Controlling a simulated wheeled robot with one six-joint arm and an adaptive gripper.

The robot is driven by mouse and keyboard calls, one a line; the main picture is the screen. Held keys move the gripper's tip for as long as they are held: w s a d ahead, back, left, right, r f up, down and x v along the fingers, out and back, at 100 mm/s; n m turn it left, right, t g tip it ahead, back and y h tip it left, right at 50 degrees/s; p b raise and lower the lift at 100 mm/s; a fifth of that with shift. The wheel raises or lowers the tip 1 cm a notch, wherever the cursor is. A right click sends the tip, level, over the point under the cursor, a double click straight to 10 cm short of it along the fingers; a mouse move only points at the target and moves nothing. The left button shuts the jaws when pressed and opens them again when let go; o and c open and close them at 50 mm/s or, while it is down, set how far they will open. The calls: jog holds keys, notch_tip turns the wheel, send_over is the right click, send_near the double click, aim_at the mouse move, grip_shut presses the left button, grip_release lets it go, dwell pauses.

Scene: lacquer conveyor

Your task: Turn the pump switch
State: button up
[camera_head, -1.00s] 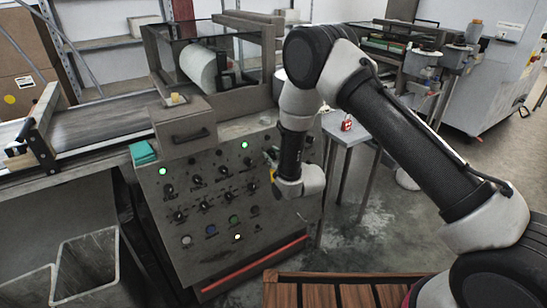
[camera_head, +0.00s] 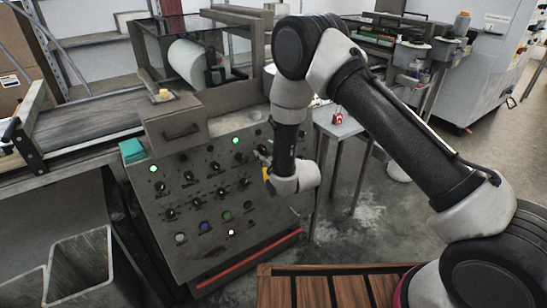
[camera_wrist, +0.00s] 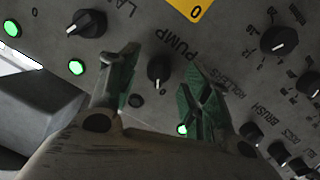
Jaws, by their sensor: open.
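The pump switch (camera_wrist: 159,68) is a black knob with a pale pointer line, beside the printed word PUMP in the wrist view. My gripper (camera_wrist: 160,84) is open, with one finger on each side of the knob in the picture. Its jaws look empty, and I cannot tell whether a finger touches the knob. In the head view my gripper (camera_head: 264,165) is at the upper right of the sloped control panel (camera_head: 185,225). There my wrist hides part of the panel, and I cannot make out the pump switch.
Other black knobs (camera_wrist: 279,41) and (camera_wrist: 87,23) lie close to the fingers. Green lamps (camera_wrist: 77,67) glow on the panel. A grey side table (camera_head: 340,128) with a red padlock-like item (camera_head: 337,117) stands right of the panel. A wooden slatted surface (camera_head: 312,291) is in front.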

jog(key=v, duration=1)
jog(key=shift+s, duration=0.2)
jog(key=shift+d, duration=0.15)
jog(key=s+d+f+m+g+h, duration=0.1)
jog(key=s+d+f+g+h, duration=0.15)
jog(key=f, duration=0.35)
jog(key=s+d+f+g+h, duration=0.1)
jog(key=s+f+g, duration=0.3)
jog(key=f, duration=0.1)
jog(key=s+d+g+h, duration=0.2)
jog(key=s+d+g, duration=0.1)
jog(key=s, duration=0.2)
jog(key=s+d+r+m, duration=0.3)
jog(key=s+d+r, duration=0.3)
jog(key=d+r, duration=0.3)
jog(key=s+d+r+m+h, duration=0.1)
jog(key=s+d+r, duration=0.5)
jog(key=r, duration=1.2)
jog(key=s+d+r+m, duration=0.4)
jog(key=s+d+r, duration=0.3)
jog(key=d+r, duration=0.5)
notch_tip(320, 180, up, 2)
jog(key=shift+d+r+m+t+h, duration=0.1)
jog(key=shift+d+m+t+h, duration=0.2)
jog(key=shift+d+t+h, duration=0.05)
